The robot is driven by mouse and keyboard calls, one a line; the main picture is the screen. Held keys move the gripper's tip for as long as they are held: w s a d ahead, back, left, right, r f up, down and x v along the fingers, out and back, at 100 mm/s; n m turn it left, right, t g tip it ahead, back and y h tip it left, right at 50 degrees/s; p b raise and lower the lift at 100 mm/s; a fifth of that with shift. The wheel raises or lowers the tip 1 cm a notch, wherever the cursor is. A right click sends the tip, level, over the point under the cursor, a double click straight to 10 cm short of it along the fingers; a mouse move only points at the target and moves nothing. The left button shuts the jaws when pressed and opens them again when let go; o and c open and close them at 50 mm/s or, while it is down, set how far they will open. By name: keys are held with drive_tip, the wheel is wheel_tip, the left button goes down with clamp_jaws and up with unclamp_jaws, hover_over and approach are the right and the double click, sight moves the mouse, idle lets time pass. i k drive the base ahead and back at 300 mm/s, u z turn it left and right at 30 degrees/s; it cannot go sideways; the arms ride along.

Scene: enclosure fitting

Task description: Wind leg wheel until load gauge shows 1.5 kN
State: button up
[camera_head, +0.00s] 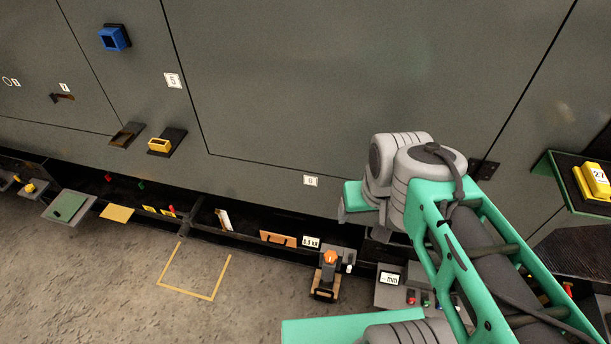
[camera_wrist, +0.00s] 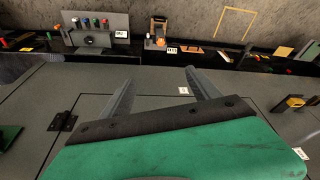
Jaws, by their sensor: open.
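The load gauge (camera_head: 310,242) is a small white display low on the enclosure's base; it seems to read 0.1 kN. It also shows, too small to read, in the wrist view (camera_wrist: 172,50). Just right of it in the head view is an orange knob (camera_head: 330,257) on a dark stand, which may be the leg wheel; it shows in the wrist view (camera_wrist: 160,42). My gripper (camera_wrist: 160,74) is open and empty, its two fingers apart in front of the grey panel, away from the knob. My arm hides the gripper in the head view.
A display marked mm (camera_head: 390,279) stands right of the knob, with coloured buttons (camera_head: 425,299) beside it. An orange-brown handle (camera_head: 278,239) lies left of the gauge. A yellow floor outline (camera_head: 194,294) is empty. A yellow unit marked 27 (camera_head: 592,182) juts out at right.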

sight(330, 256)
drive_tip(key=z, duration=0.8)
drive_tip(key=k, duration=0.75)
drive_tip(key=u, duration=0.55)
drive_tip(key=i, duration=1)
